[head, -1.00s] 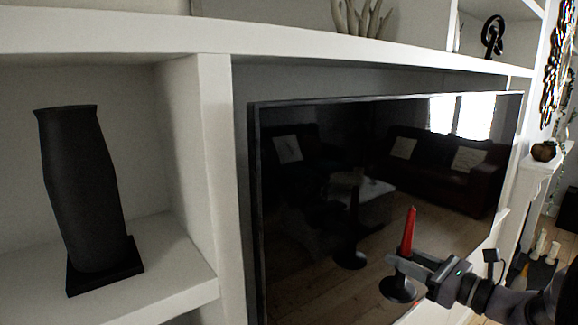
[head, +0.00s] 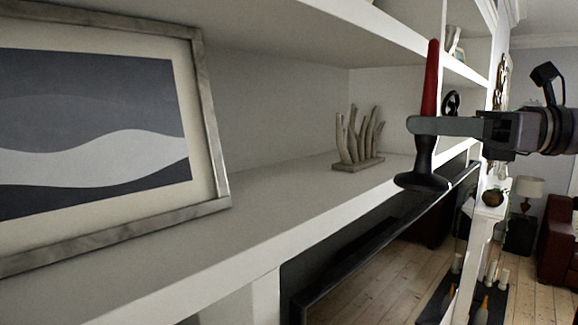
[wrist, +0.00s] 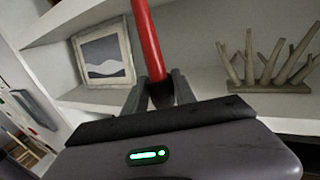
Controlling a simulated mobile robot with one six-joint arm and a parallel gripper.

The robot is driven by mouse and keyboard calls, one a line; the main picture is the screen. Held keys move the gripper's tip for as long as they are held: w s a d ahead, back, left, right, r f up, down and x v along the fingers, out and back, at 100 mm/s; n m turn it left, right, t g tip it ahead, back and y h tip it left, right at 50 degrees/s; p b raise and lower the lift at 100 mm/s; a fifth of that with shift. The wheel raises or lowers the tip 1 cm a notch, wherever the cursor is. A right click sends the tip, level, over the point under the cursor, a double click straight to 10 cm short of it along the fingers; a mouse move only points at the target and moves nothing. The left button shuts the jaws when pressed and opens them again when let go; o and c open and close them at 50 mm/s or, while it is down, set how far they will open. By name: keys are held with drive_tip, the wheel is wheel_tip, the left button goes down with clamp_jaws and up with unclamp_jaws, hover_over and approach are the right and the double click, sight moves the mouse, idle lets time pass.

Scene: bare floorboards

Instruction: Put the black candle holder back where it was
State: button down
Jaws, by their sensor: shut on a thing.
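The black candle holder (head: 424,168) has a round base and carries an upright red candle (head: 431,78). My gripper (head: 424,127) is shut on the holder's upper stem, just below the candle. In the head view the holder hangs in front of the white shelf's (head: 255,215) right part, its base near the height of the shelf surface and apparently off it. In the wrist view the candle (wrist: 147,42) rises from between the fingers (wrist: 160,92), and the holder's base is hidden.
A framed wave picture (head: 95,125) leans on the shelf at left. A grey branch-like ornament (head: 358,140) stands on it near the holder. The shelf between them is bare. A higher shelf (head: 330,30) runs above, and a television (head: 375,235) is below.

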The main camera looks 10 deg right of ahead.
drive_tip(key=shift+s+a+r, duration=0.15)
drive_tip(key=shift+a+r, duration=0.05)
drive_tip(key=shift+r, duration=0.3)
drive_tip(key=shift+a, duration=0.25)
drive_tip(key=shift+f+p+x, duration=0.3)
drive_tip(key=shift+f+x, duration=0.3)
drive_tip(key=shift+x, duration=2.25)
drive_tip(key=shift+f+p+x, duration=0.3)
drive_tip(key=shift+f+x, duration=0.3)
drive_tip(key=shift+x, duration=2.25)
drive_tip(key=shift+f+p+x, duration=0.3)
drive_tip(key=shift+f+x, duration=0.35)
drive_tip(key=shift+x, duration=2.2)
drive_tip(key=shift+f, duration=0.1)
drive_tip(key=c, duration=1)
unclamp_jaws()
drive_tip(key=shift+f, duration=0.1)
